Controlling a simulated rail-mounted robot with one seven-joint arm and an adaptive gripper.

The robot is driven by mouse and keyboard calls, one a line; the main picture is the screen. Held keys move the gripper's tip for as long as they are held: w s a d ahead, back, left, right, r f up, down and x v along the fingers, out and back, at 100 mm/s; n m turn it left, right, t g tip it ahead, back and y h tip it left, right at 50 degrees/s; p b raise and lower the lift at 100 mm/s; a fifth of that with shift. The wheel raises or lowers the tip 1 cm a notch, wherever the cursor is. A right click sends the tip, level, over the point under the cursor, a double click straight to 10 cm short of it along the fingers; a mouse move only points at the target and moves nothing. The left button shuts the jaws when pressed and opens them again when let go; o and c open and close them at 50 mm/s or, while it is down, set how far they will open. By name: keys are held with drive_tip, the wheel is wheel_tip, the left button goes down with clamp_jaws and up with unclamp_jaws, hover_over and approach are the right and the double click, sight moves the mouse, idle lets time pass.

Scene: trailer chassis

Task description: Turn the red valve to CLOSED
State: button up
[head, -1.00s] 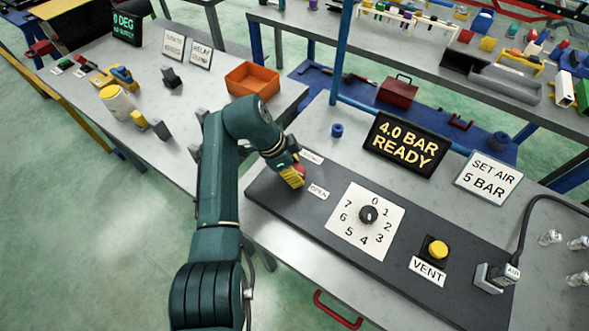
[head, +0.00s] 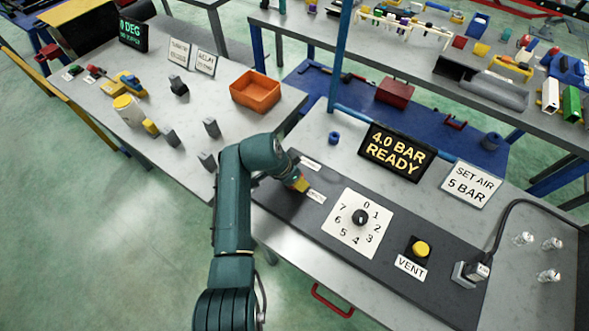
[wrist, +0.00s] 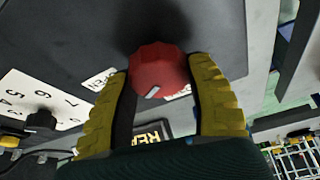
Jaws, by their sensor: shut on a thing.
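The red valve (wrist: 158,72) is a faceted knob with a pale mark on its rim, seen in the wrist view on the dark panel. My gripper (wrist: 160,80) has its two yellow fingers shut on either side of the knob. In the head view my gripper (head: 299,184) is down at the panel's left end and hides the valve. The OPEN label (head: 316,196) lies just right of the fingers. Another label (head: 310,164) lies behind them, too small to read here.
On the same panel (head: 380,275) are a numbered dial (head: 360,217) and a yellow VENT button (head: 421,249). A display (head: 397,150) reads 4.0 BAR READY. A sign (head: 472,184) reads SET AIR 5 BAR. An orange bin (head: 255,92) stands on the left table.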

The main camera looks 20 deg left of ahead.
drive_tip(key=n+y+p, duration=0.1)
drive_tip(key=n+p, duration=0.1)
drive_tip(key=n, duration=0.1)
drive_tip(key=n+y+p, duration=0.1)
drive_tip(key=n+p, duration=0.2)
drive_tip(key=shift+s+d, duration=0.1)
drive_tip(key=n, duration=0.2)
drive_tip(key=n+y, duration=0.1)
drive_tip(key=n, duration=0.1)
drive_tip(key=n+y+p, duration=0.1)
drive_tip(key=shift+f+n+g, duration=0.25)
drive_tip(key=shift+n+g, duration=0.05)
drive_tip(key=shift+n, duration=0.1)
drive_tip(key=o, duration=1.2)
drive_tip(key=shift+r, duration=0.1)
drive_tip(key=shift+r, duration=0.15)
drive_tip(key=shift+r+y, duration=0.3)
drive_tip(key=shift+r, duration=0.05)
drive_tip(key=v, duration=1.1)
drive_tip(key=shift+s, duration=0.1)
